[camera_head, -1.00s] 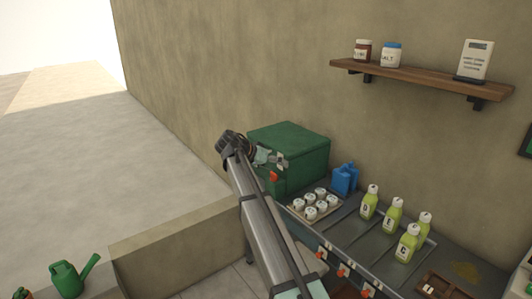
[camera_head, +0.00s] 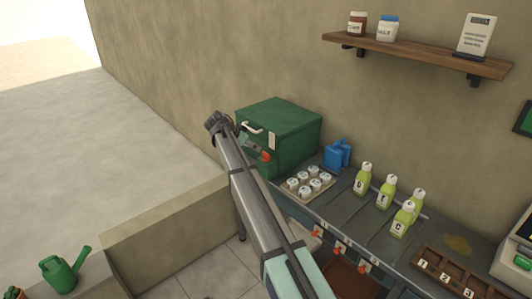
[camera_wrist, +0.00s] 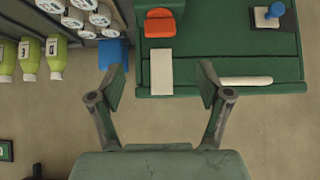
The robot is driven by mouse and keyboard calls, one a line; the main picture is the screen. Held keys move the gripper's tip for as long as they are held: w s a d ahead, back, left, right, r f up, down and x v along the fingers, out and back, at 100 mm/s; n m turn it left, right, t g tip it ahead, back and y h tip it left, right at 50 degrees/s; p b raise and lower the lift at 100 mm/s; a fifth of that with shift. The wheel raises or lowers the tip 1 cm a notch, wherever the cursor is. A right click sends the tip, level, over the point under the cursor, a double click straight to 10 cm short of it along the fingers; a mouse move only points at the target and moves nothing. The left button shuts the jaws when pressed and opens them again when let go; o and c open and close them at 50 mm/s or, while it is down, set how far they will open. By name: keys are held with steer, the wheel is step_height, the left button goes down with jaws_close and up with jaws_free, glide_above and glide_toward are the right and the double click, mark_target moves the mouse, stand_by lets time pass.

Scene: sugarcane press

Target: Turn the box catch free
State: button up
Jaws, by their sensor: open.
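The green box (camera_head: 290,130) stands on the left end of the counter against the wall. Its orange catch (camera_head: 265,156) is low on the front face, and it also shows in the wrist view (camera_wrist: 160,23) near the top. A blank white plate or label (camera_wrist: 161,70) lies beside the catch, and a pale handle (camera_wrist: 245,81) is to its right. My gripper (camera_wrist: 161,88) is open and empty, its fingers on either side of the white plate in the picture.
A tray of white-capped jars (camera_head: 309,183) and a blue container (camera_head: 338,155) stand right of the box. Several green bottles (camera_head: 383,191) stand further right. A blue knob (camera_wrist: 275,11) on a dark base shows in the wrist view. A shelf (camera_head: 415,55) hangs above.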

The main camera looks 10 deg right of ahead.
mark_target(266, 153)
steer(key=p+x, duration=0.3)
steer(key=x, duration=0.9)
steer(key=c, duration=1.2)
